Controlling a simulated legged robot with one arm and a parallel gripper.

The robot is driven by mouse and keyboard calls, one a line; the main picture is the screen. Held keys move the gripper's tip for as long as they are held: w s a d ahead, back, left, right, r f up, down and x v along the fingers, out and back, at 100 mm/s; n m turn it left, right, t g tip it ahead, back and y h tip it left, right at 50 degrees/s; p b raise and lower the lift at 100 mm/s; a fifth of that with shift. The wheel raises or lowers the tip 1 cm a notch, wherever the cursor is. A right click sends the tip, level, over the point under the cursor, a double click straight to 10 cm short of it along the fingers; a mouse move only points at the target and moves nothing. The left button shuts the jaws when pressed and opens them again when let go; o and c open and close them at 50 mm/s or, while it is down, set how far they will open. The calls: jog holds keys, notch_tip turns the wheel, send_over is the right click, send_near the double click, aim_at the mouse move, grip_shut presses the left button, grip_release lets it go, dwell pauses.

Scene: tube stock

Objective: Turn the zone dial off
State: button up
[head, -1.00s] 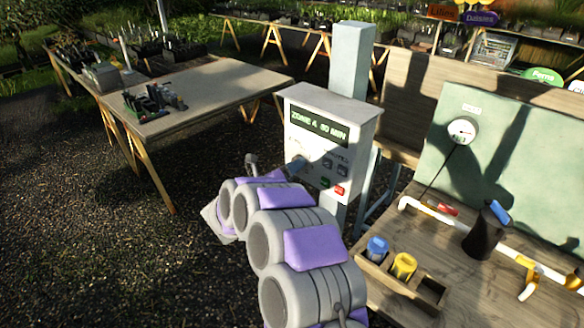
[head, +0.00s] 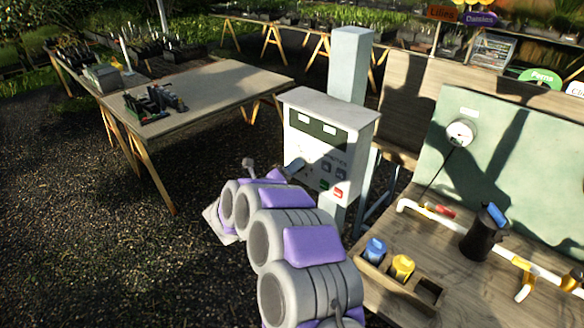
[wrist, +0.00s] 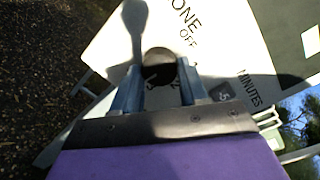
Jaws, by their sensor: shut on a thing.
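The irrigation control box (head: 330,112) is a white-grey unit on a post, with a dark display (head: 318,133) on its front. The display shows two short pale marks and no readable words. The zone dial (wrist: 158,66) is a dark round knob under the printed "ZONE" and "OFF"; digits show around it. My gripper (wrist: 160,76) is shut on the dial, one finger on each side. In the head view, my gripper (head: 294,166) is at the lower left of the panel and the dial is hidden. The knob's pointing direction cannot be made out.
A red button (head: 338,194) and dark minutes buttons (head: 327,170) are right of my gripper. A plywood table (head: 215,90) stands at left. Gravel ground is clear at lower left.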

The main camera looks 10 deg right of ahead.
jog(key=n+p, duration=0.6)
jog(key=n, duration=0.5)
jog(key=n+g+h+p, duration=0.1)
jog(key=n+p, duration=0.5)
jog(key=n, duration=0.6)
jog(key=n+p, duration=0.7)
jog(key=n, duration=0.5)
jog(key=shift+w+a+h, duration=0.3)
jog(key=shift+w+a, duration=0.05)
jog(key=shift+n, duration=0.3)
